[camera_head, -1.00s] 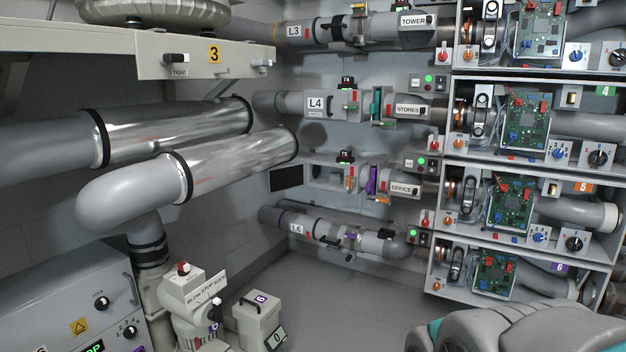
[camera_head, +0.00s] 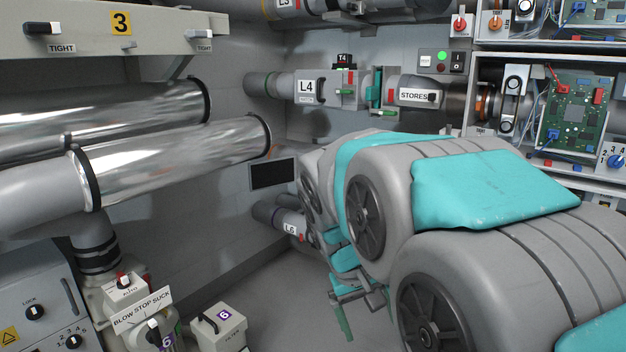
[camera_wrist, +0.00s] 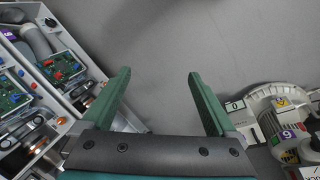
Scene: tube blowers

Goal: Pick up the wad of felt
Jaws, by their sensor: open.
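I cannot make out the wad of felt in either view. My gripper (camera_wrist: 158,75) is open in the wrist view, its two green fingers apart. Only plain grey surface shows between them, and nothing is held. In the head view my gripper (camera_head: 346,316) hangs low in the middle, beyond my grey and teal arm, above the grey floor. My arm hides much of the lower right there, including the OFFICE line.
The L4 pipe (camera_head: 272,85) and STORES unit (camera_head: 419,95) run along the back wall. Shiny pipes (camera_head: 180,150) reach in from the left. The blow-suck unit (camera_head: 138,305) and box 6 (camera_head: 218,328) stand lower left. In the wrist view, circuit boards (camera_wrist: 62,66) are left, a white blower (camera_wrist: 285,105) right.

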